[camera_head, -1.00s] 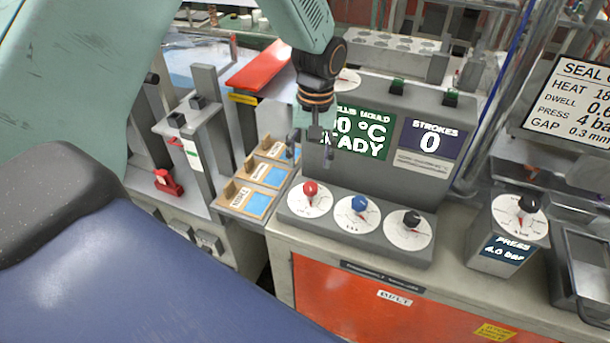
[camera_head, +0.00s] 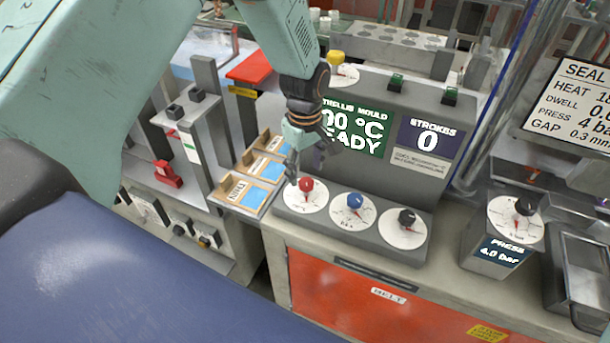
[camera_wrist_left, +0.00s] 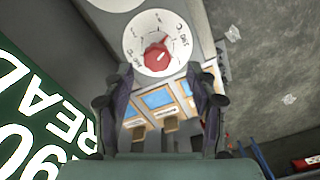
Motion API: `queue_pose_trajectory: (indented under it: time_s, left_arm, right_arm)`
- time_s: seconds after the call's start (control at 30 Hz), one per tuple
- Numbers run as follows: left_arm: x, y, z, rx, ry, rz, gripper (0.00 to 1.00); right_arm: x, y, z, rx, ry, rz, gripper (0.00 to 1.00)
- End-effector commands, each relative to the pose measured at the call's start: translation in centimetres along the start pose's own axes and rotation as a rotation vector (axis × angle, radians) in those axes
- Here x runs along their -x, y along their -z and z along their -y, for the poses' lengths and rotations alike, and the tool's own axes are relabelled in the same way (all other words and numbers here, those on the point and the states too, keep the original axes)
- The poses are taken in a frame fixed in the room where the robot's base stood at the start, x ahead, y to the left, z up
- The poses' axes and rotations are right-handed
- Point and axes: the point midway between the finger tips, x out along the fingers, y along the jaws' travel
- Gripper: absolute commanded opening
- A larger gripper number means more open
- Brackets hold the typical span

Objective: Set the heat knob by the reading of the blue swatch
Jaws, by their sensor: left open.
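My left gripper (camera_head: 307,168) is open and empty, pointing down just above the red knob (camera_head: 306,185) on its white dial. In the left wrist view the red knob (camera_wrist_left: 156,57) lies ahead of the two spread fingers (camera_wrist_left: 160,85), apart from them. The dial lettering is too small to read surely. Several blue swatches lie in wooden trays left of the knobs; the nearest blue swatch (camera_head: 257,197) has a label too blurred to read. They also show between the fingers in the wrist view. The green display (camera_head: 352,130) is partly hidden by my gripper. My right gripper is out of view.
A blue knob (camera_head: 355,201) and a black knob (camera_head: 407,217) stand right of the red one. A press unit (camera_head: 495,250) reads 4.0 bar. A yellow knob (camera_head: 335,57) is behind. A SEAL board (camera_head: 575,105) hangs at right. A red clamp (camera_head: 167,173) is at left.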

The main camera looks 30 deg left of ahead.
Motion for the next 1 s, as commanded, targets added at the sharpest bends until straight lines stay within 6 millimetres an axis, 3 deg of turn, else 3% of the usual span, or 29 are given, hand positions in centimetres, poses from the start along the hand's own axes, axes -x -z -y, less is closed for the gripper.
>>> queue_pose_trajectory:
  time_s: [0.23, 0.6, 1.0]
  left_arm:
    - [-3.0, 0.0, -0.1, 0.0, 0.0, -0.001, 0.58]
    - [-3.6, 0.0, -0.2, 0.002, -0.001, -0.001, 0.58]
    - [-3.6, 0.1, -0.2, 0.001, -0.002, -0.001, 0.24]
  right_arm:
    - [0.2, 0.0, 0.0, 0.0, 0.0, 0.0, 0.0]
    - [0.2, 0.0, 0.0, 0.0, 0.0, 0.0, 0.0]
    - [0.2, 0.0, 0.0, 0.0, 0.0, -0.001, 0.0]
